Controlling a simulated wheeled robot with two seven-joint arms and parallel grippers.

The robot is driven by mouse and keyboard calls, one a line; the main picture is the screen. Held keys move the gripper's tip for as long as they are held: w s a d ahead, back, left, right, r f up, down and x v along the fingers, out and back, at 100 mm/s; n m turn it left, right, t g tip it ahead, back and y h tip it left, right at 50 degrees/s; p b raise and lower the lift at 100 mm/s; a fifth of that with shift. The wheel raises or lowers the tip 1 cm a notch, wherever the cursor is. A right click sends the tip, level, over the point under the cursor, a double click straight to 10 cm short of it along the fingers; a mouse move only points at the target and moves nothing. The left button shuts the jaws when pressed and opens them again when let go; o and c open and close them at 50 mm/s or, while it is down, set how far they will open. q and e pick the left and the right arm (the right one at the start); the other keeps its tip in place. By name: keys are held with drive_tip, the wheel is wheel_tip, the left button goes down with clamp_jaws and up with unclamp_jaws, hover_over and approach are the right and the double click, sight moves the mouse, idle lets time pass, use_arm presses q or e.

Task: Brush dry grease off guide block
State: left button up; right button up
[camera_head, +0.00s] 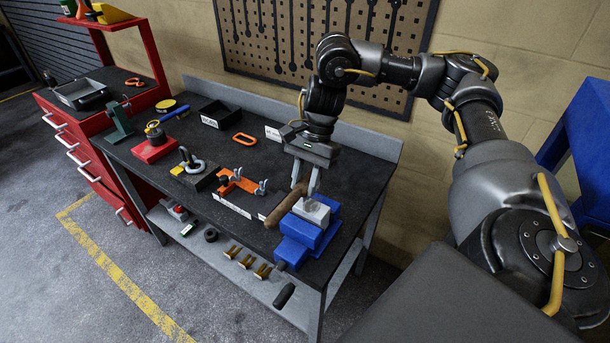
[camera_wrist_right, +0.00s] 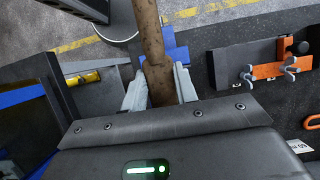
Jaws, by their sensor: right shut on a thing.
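My right gripper (camera_head: 305,181) is shut on the brown wooden handle (camera_head: 283,208) of what appears to be a brush. In the right wrist view, the handle (camera_wrist_right: 150,38) runs up and away between the two fingers of my gripper (camera_wrist_right: 160,88). The handle slants over the left side of a blue vise (camera_head: 298,240). A light grey block (camera_head: 313,211), apparently the guide block, sits on top of the vise, just below and right of the fingertips. I cannot make out bristles or grease, nor tell whether the brush touches the block. My left gripper is not in view.
On the dark bench top (camera_head: 262,170), an orange clamp fixture (camera_head: 238,182), a shackle on a block (camera_head: 193,165), a red block (camera_head: 153,149) and a black bin (camera_head: 217,114) stand left of the vise. A lower shelf (camera_head: 225,262) holds several brass-coloured parts. A red cabinet (camera_head: 95,150) is left.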

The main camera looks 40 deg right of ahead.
drive_tip(key=shift+a, duration=0.15)
drive_tip(key=shift+r+p, duration=0.1)
drive_tip(key=shift+p, duration=0.2)
drive_tip(key=shift+f+b, duration=2.25)
drive_tip(key=shift+f, duration=0.75)
drive_tip(key=shift+f+b, duration=0.35)
drive_tip(key=shift+f, duration=0.25)
drive_tip(key=shift+s+d, duration=0.2)
drive_tip(key=shift+s, duration=0.35)
drive_tip(key=shift+w+a+f, duration=0.1)
drive_tip(key=shift+w+a, duration=0.15)
drive_tip(key=shift+w, duration=0.25)
drive_tip(key=shift+p, duration=0.3)
